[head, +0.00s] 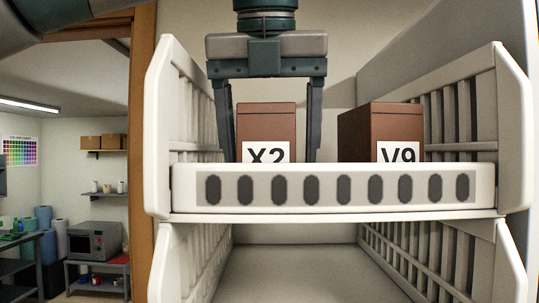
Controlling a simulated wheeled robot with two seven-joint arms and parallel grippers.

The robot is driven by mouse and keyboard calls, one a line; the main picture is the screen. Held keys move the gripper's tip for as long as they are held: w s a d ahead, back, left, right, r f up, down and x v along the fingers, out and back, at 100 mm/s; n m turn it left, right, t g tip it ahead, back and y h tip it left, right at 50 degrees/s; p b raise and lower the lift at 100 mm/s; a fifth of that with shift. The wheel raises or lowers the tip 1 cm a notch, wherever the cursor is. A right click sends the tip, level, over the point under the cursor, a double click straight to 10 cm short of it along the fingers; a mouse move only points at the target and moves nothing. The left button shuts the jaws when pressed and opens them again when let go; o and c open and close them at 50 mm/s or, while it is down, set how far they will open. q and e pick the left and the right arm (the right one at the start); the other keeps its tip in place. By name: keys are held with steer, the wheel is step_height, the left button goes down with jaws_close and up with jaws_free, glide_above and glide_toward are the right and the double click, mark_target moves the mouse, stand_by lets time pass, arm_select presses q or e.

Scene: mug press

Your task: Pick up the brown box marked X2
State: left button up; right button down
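The brown box marked X2 (266,122) stands upright on the upper shelf, behind its white front lip. The lip hides its lower part and the bottom of its label. My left gripper (268,154) points straight down from above, with one dark finger on each side of this box. The fingers are open, and a gap shows between the box and the right-hand finger. The left-hand finger is close to the box's left side; I cannot tell if it touches. The fingertips are partly hidden behind the lip. My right gripper is not in view.
A second brown box marked V9 (381,128) stands to the right on the same shelf, with free room between the boxes. The slotted lip (335,204) and slatted side walls (176,115) bound the shelf. The lower shelf (295,275) looks empty.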

arm_select(q)
steer(key=shift+c, duration=0.6)
steer(key=c, duration=1.2)
steer(key=shift+c, duration=0.2)
steer(key=shift+r+p, duration=0.35)
steer(key=shift+p, duration=0.05)
steer(key=shift+r+b, duration=0.3)
steer(key=shift+r, duration=4.6)
